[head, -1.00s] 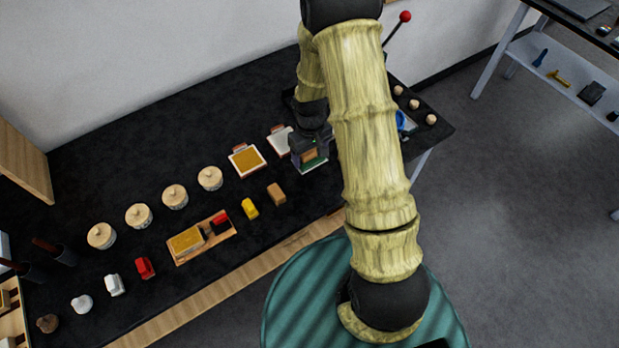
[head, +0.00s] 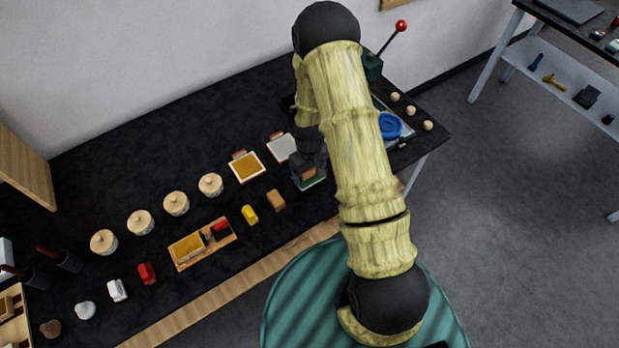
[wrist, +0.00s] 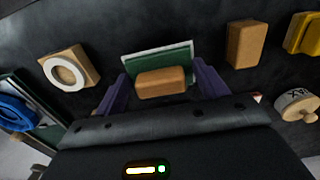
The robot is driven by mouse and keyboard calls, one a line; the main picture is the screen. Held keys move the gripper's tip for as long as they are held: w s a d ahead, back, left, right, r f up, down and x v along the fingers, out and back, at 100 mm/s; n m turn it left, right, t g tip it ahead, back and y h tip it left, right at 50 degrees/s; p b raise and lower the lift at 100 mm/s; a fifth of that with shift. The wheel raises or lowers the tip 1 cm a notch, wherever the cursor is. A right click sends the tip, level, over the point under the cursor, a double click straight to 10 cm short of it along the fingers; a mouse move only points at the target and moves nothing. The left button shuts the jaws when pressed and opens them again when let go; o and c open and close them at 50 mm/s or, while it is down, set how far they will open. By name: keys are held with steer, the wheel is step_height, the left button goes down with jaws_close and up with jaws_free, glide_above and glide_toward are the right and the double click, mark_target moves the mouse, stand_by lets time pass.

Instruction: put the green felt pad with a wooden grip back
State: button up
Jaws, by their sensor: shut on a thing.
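The green felt pad (wrist: 180,57) has a pale edge and a wooden grip (wrist: 161,82). In the wrist view the grip sits between the two purple fingers of my gripper (wrist: 160,92), which is shut on it. In the head view my gripper (head: 308,166) points down over the dark table, with the grip (head: 308,173) and a strip of the green pad (head: 315,184) showing below it. My fingers hide part of the pad. I cannot tell whether it touches the table.
A white-topped tile (head: 283,147) and a gold-topped tile (head: 246,167) lie left of my gripper. A wooden block (head: 276,200) and a yellow block (head: 250,215) lie at the front left. A blue dish (head: 390,126) and a red-knobbed lever (head: 400,27) stand right.

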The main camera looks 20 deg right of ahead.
mark_target(309, 178)
steer(key=shift+f+p, duration=0.65)
steer(key=shift+f, duration=1.35)
steer(key=shift+f, duration=0.2)
steer(key=o, duration=0.9)
steer(key=shift+a, duration=0.1)
steer(key=shift+s+r, duration=0.1)
steer(key=shift+r, duration=0.45)
step_height(309, 178, up, 11)
steer(key=b, duration=0.4)
steer(key=shift+r, duration=0.15)
